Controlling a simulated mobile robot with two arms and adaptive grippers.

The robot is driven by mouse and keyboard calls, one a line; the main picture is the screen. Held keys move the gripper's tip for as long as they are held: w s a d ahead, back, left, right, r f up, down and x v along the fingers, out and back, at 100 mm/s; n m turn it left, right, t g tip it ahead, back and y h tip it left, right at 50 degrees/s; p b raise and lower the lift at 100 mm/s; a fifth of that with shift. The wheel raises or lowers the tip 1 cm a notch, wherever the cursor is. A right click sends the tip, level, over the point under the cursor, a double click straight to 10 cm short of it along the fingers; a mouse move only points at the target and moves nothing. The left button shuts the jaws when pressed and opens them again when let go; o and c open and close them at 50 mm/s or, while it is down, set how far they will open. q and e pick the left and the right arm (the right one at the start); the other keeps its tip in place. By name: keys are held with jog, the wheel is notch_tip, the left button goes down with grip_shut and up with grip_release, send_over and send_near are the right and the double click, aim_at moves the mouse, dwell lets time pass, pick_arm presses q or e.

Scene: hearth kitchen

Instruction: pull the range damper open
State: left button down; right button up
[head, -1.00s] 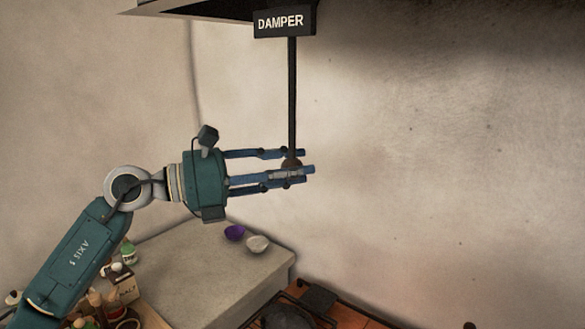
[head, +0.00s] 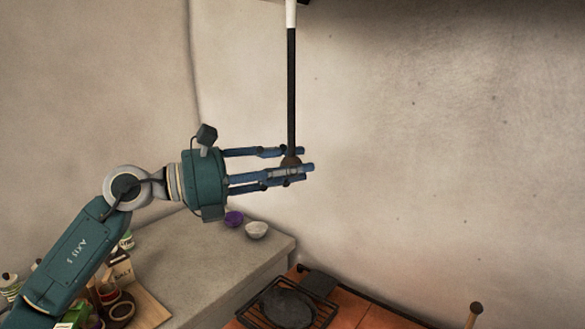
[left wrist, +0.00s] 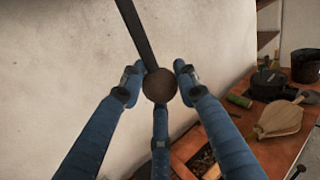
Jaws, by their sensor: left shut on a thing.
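The damper pull is a straight black rod (head: 291,90) hanging vertically, with a round dark brown knob (head: 291,161) at its lower end. A white section (head: 291,14) of the rod shows above the black part, at the top of the head view. My left gripper (head: 303,164) reaches in from the left with its blue fingers shut around the knob. In the left wrist view the knob (left wrist: 159,86) sits between the fingers, with the rod (left wrist: 136,35) running up from it. My right gripper is not in view.
Below is a grey counter (head: 205,265) with a purple bowl (head: 234,219) and a white bowl (head: 257,231). A dark pan (head: 290,307) rests on a grate over orange tiles. Jars and bottles stand at lower left. Bellows (left wrist: 280,118) show in the wrist view.

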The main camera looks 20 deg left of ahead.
pick_arm(q)
jog(key=shift+d+f+g, duration=0.15)
jog(key=shift+f+g, duration=0.15)
jog(key=shift+f, duration=0.2)
jog(key=c, duration=1.3)
grip_release()
jog(key=shift+a+r, duration=0.15)
jog(key=shift+a, duration=0.05)
jog(key=shift+s+a, duration=0.1)
jog(key=shift+a, duration=0.05)
jog(key=v, duration=1.1)
jog(key=shift+s+a, duration=0.15)
jog(key=shift+s, duration=0.1)
